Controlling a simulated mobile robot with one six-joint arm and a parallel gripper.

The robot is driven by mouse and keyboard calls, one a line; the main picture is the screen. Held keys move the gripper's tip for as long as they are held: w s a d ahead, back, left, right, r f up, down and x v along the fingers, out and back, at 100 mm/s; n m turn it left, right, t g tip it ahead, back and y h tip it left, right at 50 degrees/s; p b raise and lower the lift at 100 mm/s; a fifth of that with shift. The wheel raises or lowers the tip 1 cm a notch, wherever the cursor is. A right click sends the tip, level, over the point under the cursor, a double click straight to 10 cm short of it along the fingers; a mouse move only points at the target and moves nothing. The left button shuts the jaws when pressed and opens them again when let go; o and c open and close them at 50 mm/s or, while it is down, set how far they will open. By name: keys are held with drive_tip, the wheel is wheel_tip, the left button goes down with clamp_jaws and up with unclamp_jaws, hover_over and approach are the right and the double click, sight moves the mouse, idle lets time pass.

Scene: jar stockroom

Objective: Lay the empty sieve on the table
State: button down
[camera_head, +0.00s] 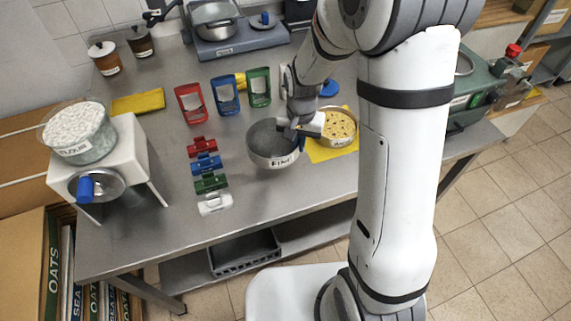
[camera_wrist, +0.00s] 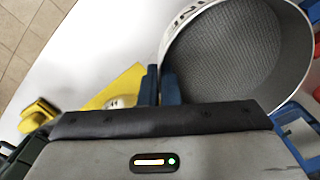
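The sieve (camera_head: 273,150) is a round grey metal one with a label on its side, at the middle of the table. In the wrist view its mesh (camera_wrist: 225,50) is bare, with nothing lying on it. My gripper (camera_head: 292,128) is at the sieve's right rim. In the wrist view its two dark fingers (camera_wrist: 160,86) are on either side of the sieve wall, pinching it. The sieve looks roughly level; I cannot tell whether its bottom touches the table. The grey metal table (camera_head: 150,235) spreads beneath.
Right of the sieve, a round pan with speckled yellowish contents (camera_head: 340,127) stands on a yellow mat (camera_head: 318,155). Red, blue, green and white clips (camera_head: 207,163) line up at left. Coloured frames (camera_head: 225,95) stand behind. A white stand (camera_head: 125,150) holds a flour bowl. The front-left table is clear.

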wheel_tip(320, 180, down, 8)
drive_tip(key=shift+r+p, duration=0.15)
drive_tip(key=shift+p, duration=0.15)
drive_tip(key=shift+w, duration=0.1)
drive_tip(key=c, duration=1.7)
unclamp_jaws()
